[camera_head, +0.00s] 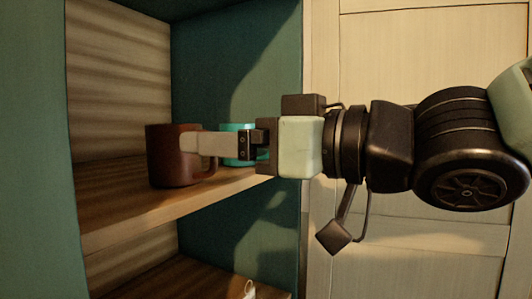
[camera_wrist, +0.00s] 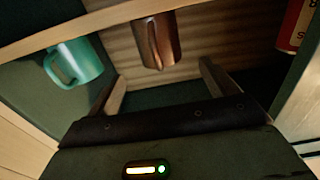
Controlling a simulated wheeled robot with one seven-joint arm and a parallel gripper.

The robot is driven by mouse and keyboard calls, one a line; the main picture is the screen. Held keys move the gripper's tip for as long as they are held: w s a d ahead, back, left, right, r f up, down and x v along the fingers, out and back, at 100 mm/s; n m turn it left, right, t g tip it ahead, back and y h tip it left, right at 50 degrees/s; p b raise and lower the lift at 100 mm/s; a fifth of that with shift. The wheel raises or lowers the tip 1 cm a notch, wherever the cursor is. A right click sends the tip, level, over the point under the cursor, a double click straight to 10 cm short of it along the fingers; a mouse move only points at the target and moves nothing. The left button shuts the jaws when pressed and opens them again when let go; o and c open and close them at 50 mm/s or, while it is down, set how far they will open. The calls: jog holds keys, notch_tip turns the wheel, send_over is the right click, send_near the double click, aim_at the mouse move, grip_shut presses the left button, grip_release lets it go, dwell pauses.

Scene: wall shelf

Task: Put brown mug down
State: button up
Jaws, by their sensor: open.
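The brown mug (camera_head: 168,158) stands upright on the wooden shelf board (camera_head: 135,213), near its front edge, with its handle to the right. It also shows in the wrist view (camera_wrist: 167,42), which is turned upside down. My gripper (camera_head: 187,143) reaches in from the right at the mug's height, and one finger overlaps the mug's side and handle in the head view. In the wrist view my gripper (camera_wrist: 160,73) has its two fingers wide apart, with the mug between and just beyond the tips. I cannot tell whether a finger touches it.
A teal mug (camera_wrist: 75,62) stands on the same board; in the head view it is partly hidden behind my gripper (camera_head: 237,135). A red container (camera_wrist: 294,25) shows at the right of the wrist view. Teal side walls bound the compartment. A lower board (camera_head: 180,278) lies below.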

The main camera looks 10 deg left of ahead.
jog(key=shift+v, duration=2)
jog(key=w+d+f+m+h, duration=0.2)
jog(key=d+f+h, duration=0.1)
jog(key=f, duration=0.3)
jog(key=w+d+f+m+t+h, duration=0.1)
jog(key=d+f+m+h, duration=0.1)
jog(key=f+h, duration=0.35)
jog(key=w+d+f+m+h, duration=0.1)
jog(key=w+d+f+h, duration=0.15)
jog(key=f, duration=0.55)
jog(key=s+d+f+g+h, duration=0.2)
jog(key=s+d+f+g, duration=0.2)
jog(key=s+f, duration=0.3)
jog(key=s+d+f+m+g+h, duration=0.1)
jog(key=s+d+f+g+h, duration=0.2)
jog(key=s+d+f, duration=0.2)
jog(key=s+f, duration=0.1)
jog(key=s, duration=0.2)
jog(key=shift+d+f+g, duration=0.35)
jog(key=shift+f+g, duration=0.05)
